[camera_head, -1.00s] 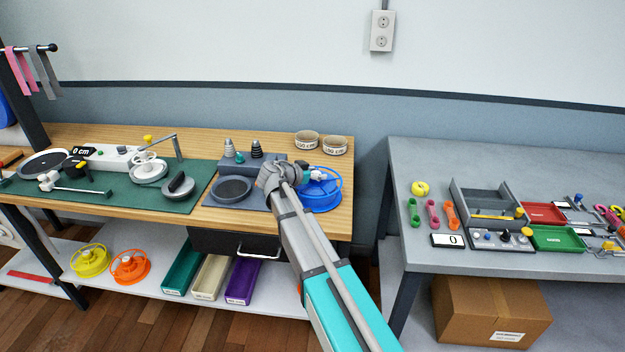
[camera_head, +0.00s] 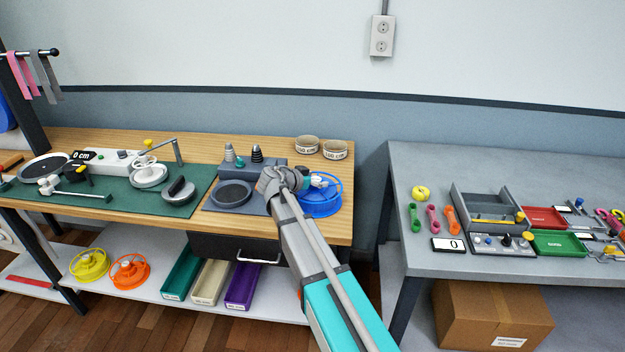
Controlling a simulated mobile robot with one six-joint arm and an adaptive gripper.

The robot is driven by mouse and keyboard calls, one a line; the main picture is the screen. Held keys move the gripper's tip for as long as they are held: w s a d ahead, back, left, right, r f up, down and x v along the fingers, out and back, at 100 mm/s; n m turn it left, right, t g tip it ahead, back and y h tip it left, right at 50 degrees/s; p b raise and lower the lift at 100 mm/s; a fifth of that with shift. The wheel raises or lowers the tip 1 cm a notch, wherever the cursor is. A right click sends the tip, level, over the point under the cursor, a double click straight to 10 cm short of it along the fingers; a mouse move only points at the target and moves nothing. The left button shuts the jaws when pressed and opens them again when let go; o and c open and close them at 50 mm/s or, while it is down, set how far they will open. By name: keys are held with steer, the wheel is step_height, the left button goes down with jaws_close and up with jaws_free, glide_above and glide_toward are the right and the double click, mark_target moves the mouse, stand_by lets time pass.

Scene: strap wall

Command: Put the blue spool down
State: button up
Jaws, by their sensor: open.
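The blue spool (camera_head: 321,203) lies flat at the right end of the wooden bench top, beside the grey machine with a round dark plate (camera_head: 234,194).
Two labelled round tins (camera_head: 335,149) stand at the bench's back right corner. A green mat (camera_head: 120,188) with tools lies to the left. A grey table (camera_head: 420,165) stands to the right across a gap. Yellow (camera_head: 90,265) and orange (camera_head: 129,270) spools lie on the lower shelf.

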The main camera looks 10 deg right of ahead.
steer(key=shift+r, duration=0.15)
steer(key=shift+s+a+r+p, duration=0.25)
steer(key=shift+a+p, duration=0.1)
steer(key=shift+a, duration=0.05)
steer(key=p+v, duration=0.4)
steer(key=v, duration=0.7)
steer(key=shift+d+f, duration=0.1)
steer(key=s+d+f+g, duration=0.1)
steer(key=s, duration=0.1)
steer(key=s+d+f+n+g+y, duration=0.1)
steer(key=d, duration=0.1)
steer(key=s+d+f+n+y, duration=0.1)
steer(key=s+d+f, duration=0.1)
steer(key=shift+s+g, duration=0.35)
steer(key=shift+g, duration=0.05)
steer(key=s+d+f+n+g+y, duration=0.1)
steer(key=s+f+n+g+y, duration=0.1)
steer(key=s, duration=0.7)
steer(key=s+d+f+n+g+y, duration=0.2)
steer(key=s+f+n+y, duration=0.3)
steer(key=s+n+y, duration=0.2)
steer(key=shift+s+f+n+y, duration=0.2)
steer(key=shift+s+n+y, duration=0.15)
steer(key=shift+s, duration=0.6)
